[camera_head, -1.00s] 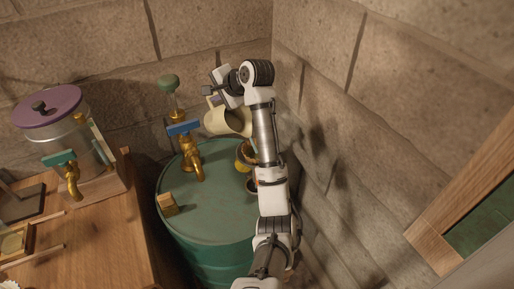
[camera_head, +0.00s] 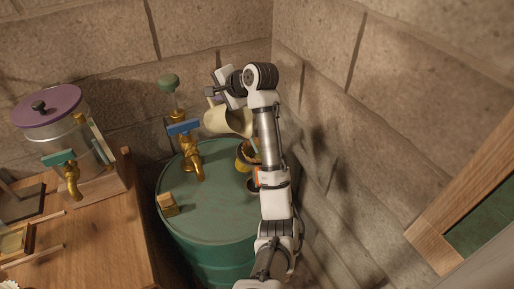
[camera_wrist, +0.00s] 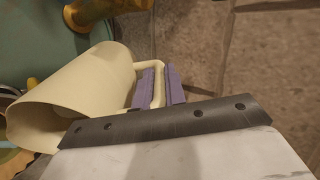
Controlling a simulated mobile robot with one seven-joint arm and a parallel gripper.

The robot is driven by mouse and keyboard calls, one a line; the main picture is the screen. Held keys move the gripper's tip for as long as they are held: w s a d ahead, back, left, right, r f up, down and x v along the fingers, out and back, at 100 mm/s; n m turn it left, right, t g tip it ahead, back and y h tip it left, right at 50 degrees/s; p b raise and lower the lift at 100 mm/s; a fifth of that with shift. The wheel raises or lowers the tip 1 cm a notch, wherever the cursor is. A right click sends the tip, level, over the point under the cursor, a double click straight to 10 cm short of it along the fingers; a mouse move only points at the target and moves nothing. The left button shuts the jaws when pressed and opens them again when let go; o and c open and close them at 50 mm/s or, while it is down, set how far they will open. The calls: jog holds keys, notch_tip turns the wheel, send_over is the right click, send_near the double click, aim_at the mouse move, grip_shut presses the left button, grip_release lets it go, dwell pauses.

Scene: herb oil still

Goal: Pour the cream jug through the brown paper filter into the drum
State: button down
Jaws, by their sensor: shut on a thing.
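The cream jug (camera_head: 216,121) is tipped well over to the right above the green drum (camera_head: 212,219). My gripper (camera_head: 213,98) is shut on the jug's handle; in the wrist view its purple pads (camera_wrist: 158,88) close around the handle, and the jug (camera_wrist: 75,92) lies on its side, mouth to the lower left. A yellow funnel-like piece (camera_head: 242,158) stands on the drum top by the jug's mouth, partly behind my arm. In the wrist view its yellow edge (camera_wrist: 14,163) shows under the mouth. The brown paper filter cannot be made out clearly, and no stream is visible.
A brass tap with a blue handle (camera_head: 184,128) stands close left of the jug. A small wooden block (camera_head: 167,204) sits on the drum's left side. A wooden bench (camera_head: 95,240) carries a purple-lidded vessel (camera_head: 50,106). The stone wall (camera_head: 345,130) is close on the right.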

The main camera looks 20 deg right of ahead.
jog(key=shift+s+d+r+t+b, duration=0.15)
jog(key=shift+s+r+t+b, duration=0.25)
jog(key=shift+r+b, duration=0.1)
dwell(1.0)
jog(key=shift+s+d+r+t+y+b, duration=0.3)
jog(key=shift+s+r+t+b, duration=0.25)
jog(key=shift+b, duration=0.75)
jog(key=shift+s+d+r+t+y+b, duration=0.25)
jog(key=shift+s+r+t+b, duration=0.3)
jog(key=shift+b, duration=0.75)
dwell(0.5)
jog(key=shift+s+r, duration=0.15)
jog(key=shift+s, duration=0.15)
